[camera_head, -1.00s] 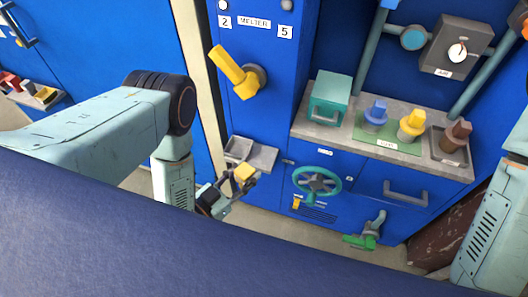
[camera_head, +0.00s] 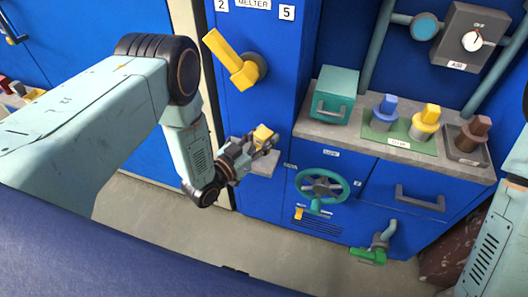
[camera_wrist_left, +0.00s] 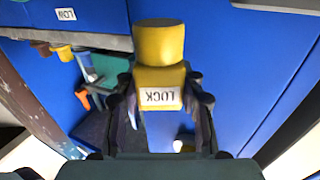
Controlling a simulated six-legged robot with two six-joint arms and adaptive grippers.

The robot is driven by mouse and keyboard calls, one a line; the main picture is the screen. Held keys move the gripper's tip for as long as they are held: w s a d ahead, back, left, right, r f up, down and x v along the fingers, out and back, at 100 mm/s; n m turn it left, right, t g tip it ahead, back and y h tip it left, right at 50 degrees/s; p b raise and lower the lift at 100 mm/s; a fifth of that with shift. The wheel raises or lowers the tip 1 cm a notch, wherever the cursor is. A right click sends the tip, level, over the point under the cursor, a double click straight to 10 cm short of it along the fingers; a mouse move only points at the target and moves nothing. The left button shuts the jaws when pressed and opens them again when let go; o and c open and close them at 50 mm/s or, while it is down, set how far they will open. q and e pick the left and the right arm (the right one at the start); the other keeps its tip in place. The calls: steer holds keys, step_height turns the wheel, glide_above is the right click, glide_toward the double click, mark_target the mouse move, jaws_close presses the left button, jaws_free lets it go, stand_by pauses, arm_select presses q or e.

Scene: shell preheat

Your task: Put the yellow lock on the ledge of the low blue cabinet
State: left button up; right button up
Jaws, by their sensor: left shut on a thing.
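The yellow lock (camera_head: 263,134) is held in my left gripper (camera_head: 256,143), which is shut on it. In the left wrist view the lock (camera_wrist_left: 159,75) stands up between the fingers, with its white LOCK label upside down. In the head view the gripper is in front of the tall blue cabinet (camera_head: 250,115), left of the low blue cabinet (camera_head: 374,180). A small grey ledge (camera_head: 262,165) shows just behind and below the gripper, partly hidden by it. The low cabinet has a grey top (camera_head: 352,132). My right gripper is out of view.
A yellow lever (camera_head: 232,60) juts out above the gripper. A teal box (camera_head: 333,92), a green tray with blue and yellow knobbed pieces (camera_head: 380,137), and a brown piece (camera_head: 473,135) stand on the grey top. A teal wheel (camera_head: 322,187) and green valve (camera_head: 369,256) project below.

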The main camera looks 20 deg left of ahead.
arm_select(q)
steer(key=shift+f+b, duration=1.65)
steer(key=shift+f, duration=0.35)
steer(key=shift+w+f, duration=0.2)
steer(key=shift+r, duration=0.1)
steer(key=shift+b, duration=0.3)
steer(key=o, duration=1.2)
steer(key=shift+f, duration=0.2)
steer(key=shift+r, duration=0.1)
